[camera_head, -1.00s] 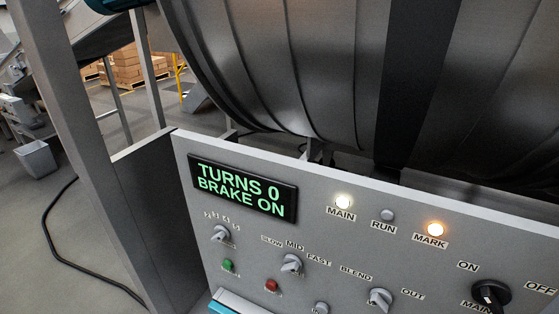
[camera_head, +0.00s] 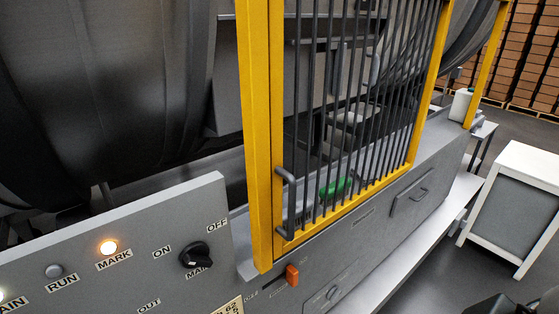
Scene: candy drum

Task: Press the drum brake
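The large dark grey drum (camera_head: 110,90) fills the upper left, behind the grey control panel (camera_head: 60,245). On the panel the MARK lamp (camera_head: 107,247) glows orange and the RUN lamp (camera_head: 54,271) is unlit. A black MAIN rotary switch (camera_head: 195,256) sits between the ON and OFF labels. No control in view carries a readable brake label. An orange switch (camera_head: 292,275) is on the grey front below the yellow gate. Neither gripper can be made out. A dark shape at the bottom right edge is too cut off to identify.
A yellow-framed gate (camera_head: 262,130) with dark vertical bars stands right of the panel; a green object (camera_head: 336,187) is behind the bars. A pale-framed board (camera_head: 520,200) stands at right, with stacked boxes (camera_head: 530,50) behind. Open floor lies at the lower right.

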